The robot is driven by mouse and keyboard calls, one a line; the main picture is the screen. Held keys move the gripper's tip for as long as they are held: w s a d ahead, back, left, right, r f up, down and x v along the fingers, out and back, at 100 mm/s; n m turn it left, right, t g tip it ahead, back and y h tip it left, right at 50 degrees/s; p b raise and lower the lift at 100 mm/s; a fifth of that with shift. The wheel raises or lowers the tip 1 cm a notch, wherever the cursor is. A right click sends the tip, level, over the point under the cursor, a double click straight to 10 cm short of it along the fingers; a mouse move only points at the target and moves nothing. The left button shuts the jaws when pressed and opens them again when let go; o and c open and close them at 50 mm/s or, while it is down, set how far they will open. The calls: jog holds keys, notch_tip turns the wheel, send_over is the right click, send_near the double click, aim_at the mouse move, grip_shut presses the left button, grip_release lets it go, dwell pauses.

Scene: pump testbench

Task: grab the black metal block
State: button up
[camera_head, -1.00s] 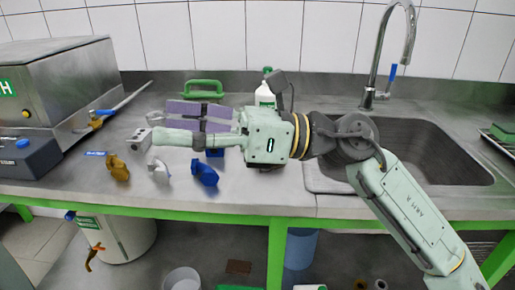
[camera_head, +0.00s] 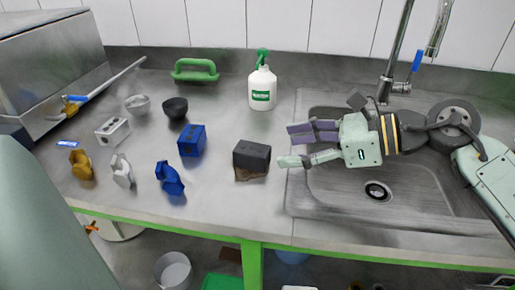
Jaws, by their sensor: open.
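The black metal block (camera_head: 252,156) sits on the grey counter just left of the sink, in the head view. A brown patch or piece shows at its lower front. My gripper (camera_head: 282,147) is to the right of the block, over the left part of the sink, with its fingers pointing left toward it. The fingers are open, with a purple-padded finger behind and a pale green one in front. Nothing shows between them. The fingertips are close to the block's right side; I cannot tell whether they touch it.
A blue block (camera_head: 192,140), a silver block (camera_head: 113,130), a black bowl (camera_head: 176,108) and several small fittings stand left of the block. A white spray bottle (camera_head: 262,92) stands behind. The sink (camera_head: 420,195) and its tap (camera_head: 395,60) are at right. The counter's front middle is clear.

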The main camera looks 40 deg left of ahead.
aim_at(257, 149)
jog(key=p+x, duration=0.1)
jog(key=x, duration=0.2)
jog(key=shift+s+a+r, duration=0.1)
jog(key=shift+s+a, duration=0.1)
jog(key=shift+a, duration=0.05)
jog(key=p+x, duration=0.1)
jog(key=x, duration=0.3)
jog(key=shift+w+a, duration=0.1)
jog(key=shift+a, duration=0.15)
grip_shut()
dwell(0.3)
